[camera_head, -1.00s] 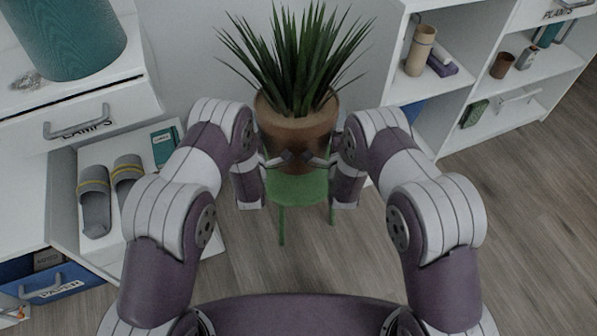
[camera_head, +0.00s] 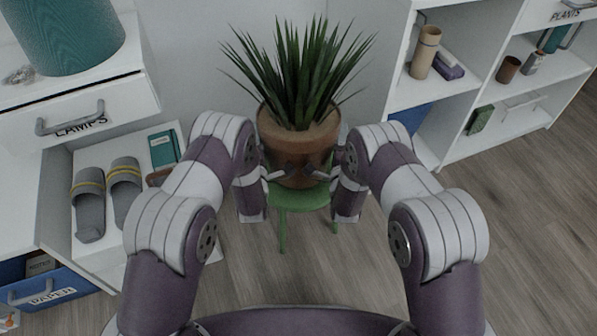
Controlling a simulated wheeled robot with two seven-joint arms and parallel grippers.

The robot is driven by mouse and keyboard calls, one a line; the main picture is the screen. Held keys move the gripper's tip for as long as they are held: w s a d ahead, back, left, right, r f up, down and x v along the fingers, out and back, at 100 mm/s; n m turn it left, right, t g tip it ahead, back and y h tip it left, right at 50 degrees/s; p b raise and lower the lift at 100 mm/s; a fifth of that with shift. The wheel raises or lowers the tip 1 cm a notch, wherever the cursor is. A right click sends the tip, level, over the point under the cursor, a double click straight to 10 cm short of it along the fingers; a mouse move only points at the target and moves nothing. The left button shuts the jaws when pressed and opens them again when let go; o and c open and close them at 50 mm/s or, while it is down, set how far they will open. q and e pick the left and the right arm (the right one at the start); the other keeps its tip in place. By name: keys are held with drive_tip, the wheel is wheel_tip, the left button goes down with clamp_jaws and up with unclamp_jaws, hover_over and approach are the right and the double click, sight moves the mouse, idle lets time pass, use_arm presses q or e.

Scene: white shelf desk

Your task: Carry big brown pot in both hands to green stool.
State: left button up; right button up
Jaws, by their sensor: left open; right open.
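The big brown pot (camera_head: 297,143) holds a spiky green plant (camera_head: 298,75) and stands upright on the green stool (camera_head: 303,199). The stool's front edge and legs show below the pot. My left gripper (camera_head: 276,173) is at the pot's front left side, with its finger close to the wall. My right gripper (camera_head: 319,174) is at the front right side. Both are open. I cannot tell whether the fingers touch the pot. The forearms hide parts of its sides.
A white drawer unit with a teal lamp (camera_head: 70,35) stands at the left, above grey slippers (camera_head: 90,205) on a low shelf. A white shelf unit (camera_head: 455,90) stands at the right. The wood floor (camera_head: 520,240) at the right front is clear.

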use_arm(q)
drive_tip(key=shift+d+f+m+h+b, duration=0.3)
drive_tip(key=shift+d+f+h+b, duration=0.15)
drive_tip(key=shift+f, duration=0.2)
drive_tip(key=o, duration=0.4)
drive_tip(key=shift+s+a, duration=0.1)
drive_tip(key=shift+a, duration=0.8)
drive_tip(key=shift+c, duration=0.2)
use_arm(e)
drive_tip(key=shift+s+d+f+n, duration=0.1)
drive_tip(key=shift+d+f+n, duration=0.2)
drive_tip(key=shift+d+f, duration=0.25)
use_arm(q)
drive_tip(key=shift+a, duration=0.1)
use_arm(e)
drive_tip(key=o, duration=0.3)
drive_tip(key=shift+f, duration=0.15)
drive_tip(key=shift+o, duration=0.2)
use_arm(q)
drive_tip(key=s, duration=1.2)
use_arm(e)
drive_tip(key=s, duration=1.2)
